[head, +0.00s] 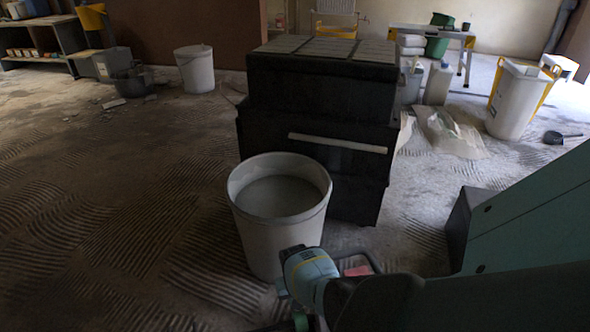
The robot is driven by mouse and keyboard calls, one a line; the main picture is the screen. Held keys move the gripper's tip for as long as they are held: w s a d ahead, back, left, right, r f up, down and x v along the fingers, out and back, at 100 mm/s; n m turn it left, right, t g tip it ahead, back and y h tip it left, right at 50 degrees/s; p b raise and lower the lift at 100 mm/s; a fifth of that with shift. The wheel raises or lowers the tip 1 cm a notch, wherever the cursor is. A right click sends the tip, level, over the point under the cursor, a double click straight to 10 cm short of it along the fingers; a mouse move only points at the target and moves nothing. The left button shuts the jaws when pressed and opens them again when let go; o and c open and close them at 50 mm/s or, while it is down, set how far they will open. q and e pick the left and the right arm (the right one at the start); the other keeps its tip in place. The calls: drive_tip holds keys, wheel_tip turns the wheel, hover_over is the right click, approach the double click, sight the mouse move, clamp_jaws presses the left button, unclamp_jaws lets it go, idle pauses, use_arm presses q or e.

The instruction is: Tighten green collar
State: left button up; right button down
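A light blue, rounded tool-like body (308,274) with a yellow band is at the bottom centre, just in front of the grey bucket (262,232). Small green parts (300,321) show at its lower left, by the bottom edge; I cannot tell whether one is the green collar. My dark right arm comes in from the right and ends at the blue body. Its fingers cannot be made out, so whether they are open or shut on anything is hidden. My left gripper is not in view.
The bucket holds grey material. A dark stacked cabinet (320,100) stands right behind it. A white bucket (194,69) stands at the back left, a white bin (515,100) at the right. The ridged floor on the left is mostly clear.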

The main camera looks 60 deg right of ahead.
drive_tip(key=shift+f, duration=0.1)
idle(0.4)
drive_tip(key=c, duration=1.4)
unclamp_jaws()
drive_tip(key=shift+o, duration=0.2)
drive_tip(key=shift+w+d+r+p, duration=0.1)
drive_tip(key=shift+r+p, duration=0.7)
drive_tip(key=shift+r, duration=0.5)
drive_tip(key=shift+w+d+r+p, duration=0.15)
drive_tip(key=shift+r+p, duration=0.6)
drive_tip(key=shift+r, duration=0.55)
drive_tip(key=shift+w+d+r+p, duration=0.1)
drive_tip(key=shift+r+p, duration=0.7)
drive_tip(key=shift+r, duration=0.5)
drive_tip(key=shift+r, duration=0.1)
